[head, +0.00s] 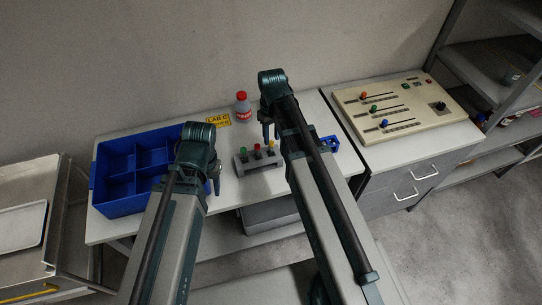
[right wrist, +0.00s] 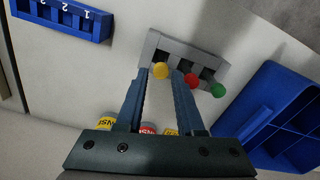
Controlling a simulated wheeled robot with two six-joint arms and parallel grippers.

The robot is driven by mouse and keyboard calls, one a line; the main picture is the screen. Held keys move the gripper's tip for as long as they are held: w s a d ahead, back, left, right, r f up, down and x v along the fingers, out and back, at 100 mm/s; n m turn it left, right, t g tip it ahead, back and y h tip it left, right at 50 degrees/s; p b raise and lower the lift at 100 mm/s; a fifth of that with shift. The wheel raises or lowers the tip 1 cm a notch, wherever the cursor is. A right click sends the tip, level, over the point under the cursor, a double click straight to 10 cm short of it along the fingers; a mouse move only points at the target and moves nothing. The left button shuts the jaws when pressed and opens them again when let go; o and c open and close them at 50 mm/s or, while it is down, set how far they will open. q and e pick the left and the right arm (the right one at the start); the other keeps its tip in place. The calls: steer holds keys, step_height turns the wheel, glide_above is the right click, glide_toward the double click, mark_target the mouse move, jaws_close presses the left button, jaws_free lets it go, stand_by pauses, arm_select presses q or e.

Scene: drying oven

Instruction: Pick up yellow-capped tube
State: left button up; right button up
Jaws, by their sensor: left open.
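The yellow-capped tube stands in a grey rack (head: 262,165), its yellow cap (head: 271,144) showing in the head view. In the right wrist view the yellow cap (right wrist: 160,71) is at the left end of the rack (right wrist: 185,50), beside a red cap (right wrist: 191,80) and a green cap (right wrist: 218,90). My right gripper (right wrist: 159,77) is open, and the cap appears between its fingertips in that view; I cannot tell whether they touch it. In the head view my right gripper (head: 271,131) is just above the rack. My left gripper (head: 216,178) is open and empty beside the blue bin.
A blue divided bin (head: 118,208) is at the left of the table. A red-capped bottle (head: 242,108) and a yellow sign (head: 218,120) are at the back. A small blue numbered rack (right wrist: 62,18) is right of my right arm. A control panel (head: 400,105) stands at the right.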

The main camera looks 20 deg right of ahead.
mark_target(271, 143)
step_height(271, 143, down, 5)
steer(key=b, duration=0.5)
steer(key=shift+a+f, duration=0.1)
steer(key=shift+f, duration=0.1)
steer(key=shift+r, duration=0.1)
jaws_close()
